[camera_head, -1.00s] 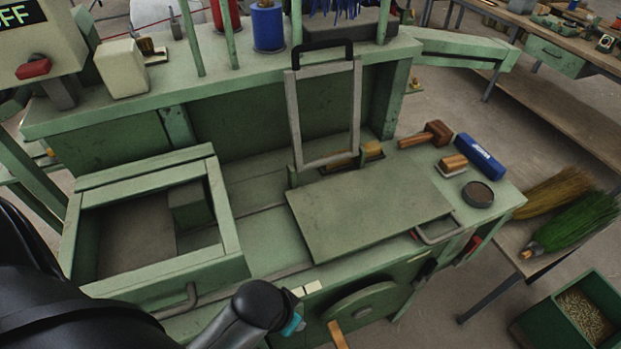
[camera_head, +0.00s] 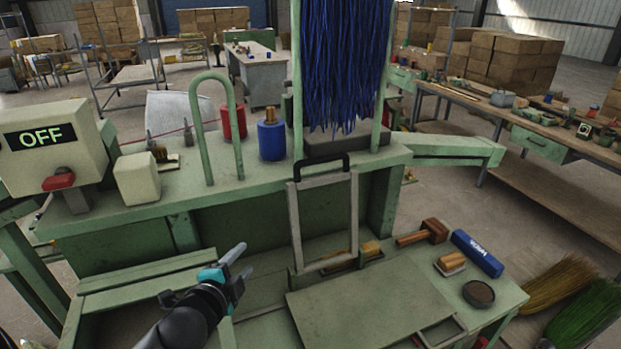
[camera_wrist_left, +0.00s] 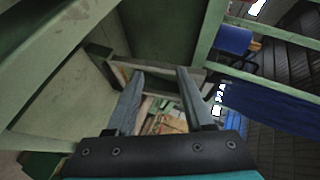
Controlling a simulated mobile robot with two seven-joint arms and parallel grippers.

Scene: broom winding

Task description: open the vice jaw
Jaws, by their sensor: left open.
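An upright grey metal frame with a black handle (camera_head: 320,167) on top stands at the middle of the green machine; it looks like the vice jaw (camera_head: 354,217), though I cannot be sure. Its lower end stands just behind a flat green plate (camera_head: 365,300). My left gripper (camera_head: 242,264) is to the left of this frame, apart from it, over the machine bed. Its fingers are spread and empty, pointing up and to the right. They also show in the left wrist view (camera_wrist_left: 158,84), with nothing between them. My right gripper is not in view.
A hammer (camera_head: 424,232), a brush (camera_head: 451,264), a blue box (camera_head: 477,253) and a round tin (camera_head: 479,294) lie to the right. A control box (camera_head: 55,139) reads OFF at left. Blue bristles (camera_head: 345,65) hang above the frame. Brooms lie at lower right.

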